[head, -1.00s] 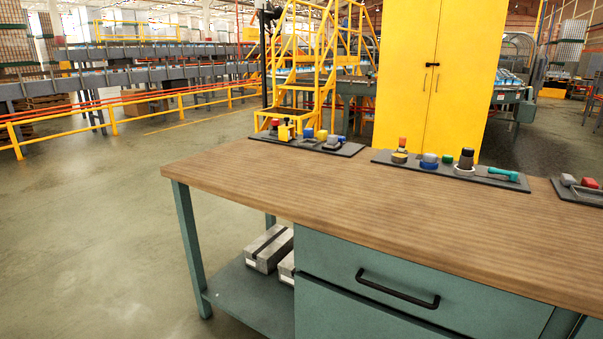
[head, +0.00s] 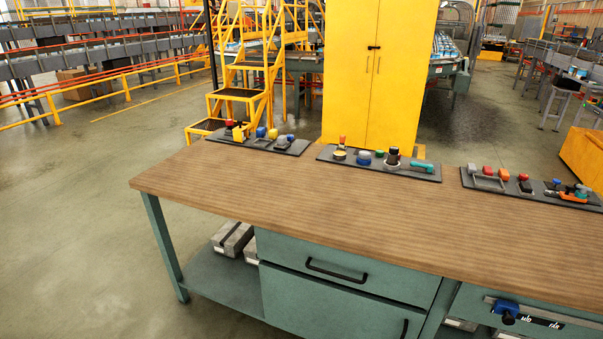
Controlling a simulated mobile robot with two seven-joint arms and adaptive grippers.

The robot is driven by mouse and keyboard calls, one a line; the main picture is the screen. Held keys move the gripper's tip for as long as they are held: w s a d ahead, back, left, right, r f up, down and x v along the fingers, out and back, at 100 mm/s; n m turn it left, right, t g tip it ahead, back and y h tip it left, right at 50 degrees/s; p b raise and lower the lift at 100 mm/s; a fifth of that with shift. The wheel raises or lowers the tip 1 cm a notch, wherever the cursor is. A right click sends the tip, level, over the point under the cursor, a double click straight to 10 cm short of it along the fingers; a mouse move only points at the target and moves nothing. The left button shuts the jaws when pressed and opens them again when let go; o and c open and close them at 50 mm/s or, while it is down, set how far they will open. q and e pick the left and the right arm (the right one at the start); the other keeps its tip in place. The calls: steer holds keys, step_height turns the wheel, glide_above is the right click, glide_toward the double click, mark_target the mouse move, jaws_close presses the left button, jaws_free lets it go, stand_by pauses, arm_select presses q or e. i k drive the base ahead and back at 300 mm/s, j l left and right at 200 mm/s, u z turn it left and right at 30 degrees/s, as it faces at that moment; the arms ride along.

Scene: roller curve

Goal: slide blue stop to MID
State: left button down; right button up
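A blue stop (head: 505,311) sits on a grey metal rail (head: 560,322) fixed to the front of the workbench, at the lower right of the head view. A dark label plate with white lettering lies just right of the stop, below the rail; the lettering is too small to read surely. The rail runs out of the picture at the right, so its far end is hidden. Neither of my grippers shows in the head view.
The wooden benchtop (head: 330,205) is bare in front. Along its back edge stand a left panel (head: 262,143), a middle panel (head: 380,165) and a right panel (head: 530,189) with coloured controls. Drawer handles (head: 336,271) stick out in front. Open floor lies left.

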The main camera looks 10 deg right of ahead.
mark_target(510, 310)
steer(key=z, duration=1.85)
